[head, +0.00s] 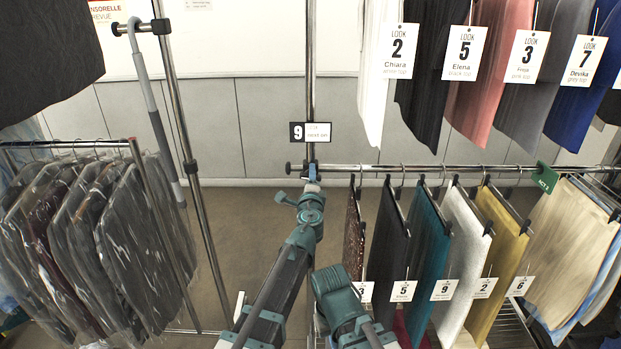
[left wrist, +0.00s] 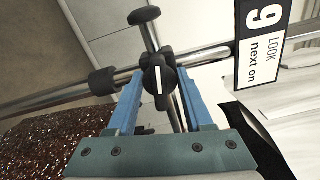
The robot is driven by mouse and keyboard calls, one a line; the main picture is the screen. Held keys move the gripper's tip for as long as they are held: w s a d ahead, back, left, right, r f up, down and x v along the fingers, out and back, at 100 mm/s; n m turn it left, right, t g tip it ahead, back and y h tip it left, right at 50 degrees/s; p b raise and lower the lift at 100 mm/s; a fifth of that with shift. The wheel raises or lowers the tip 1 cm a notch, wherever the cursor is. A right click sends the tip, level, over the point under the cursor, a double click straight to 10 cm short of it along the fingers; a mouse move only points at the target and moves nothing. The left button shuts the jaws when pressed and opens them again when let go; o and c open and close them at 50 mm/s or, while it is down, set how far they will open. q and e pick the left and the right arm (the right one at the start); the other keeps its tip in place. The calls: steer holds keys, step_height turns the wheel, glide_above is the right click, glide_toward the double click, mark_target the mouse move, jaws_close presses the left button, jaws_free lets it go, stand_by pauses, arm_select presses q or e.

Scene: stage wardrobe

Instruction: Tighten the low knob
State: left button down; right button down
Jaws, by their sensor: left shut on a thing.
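The low knob (left wrist: 158,76) is black with a white stripe, on a dark clamp where the low rail meets an upright pole. In the left wrist view it sits between the blue fingers of my left gripper (left wrist: 156,88), which is shut on it. The stripe runs nearly up and down in that view. In the head view my left gripper (head: 312,174) is at the pole, at the left part of the low rail (head: 345,168), and hides most of the knob. My right gripper is not in view.
A "9" look sign (head: 311,132) hangs on the pole just above the gripper. Hanging clothes, such as a teal garment (head: 424,240), fill the low rail at right. Bagged garments (head: 120,240) hang at left. Floor shows between them.

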arm_select(q)
steer(key=m, duration=0.4)
steer(key=shift+m, duration=0.3)
steer(key=m, duration=0.3)
steer(key=shift+s+m, duration=0.1)
steer(key=shift+m, duration=0.2)
steer(key=m, duration=0.3)
steer(key=shift+m, duration=2.2)
steer(key=shift+c, duration=2.1)
jaws_free()
steer(key=shift+s, duration=0.1)
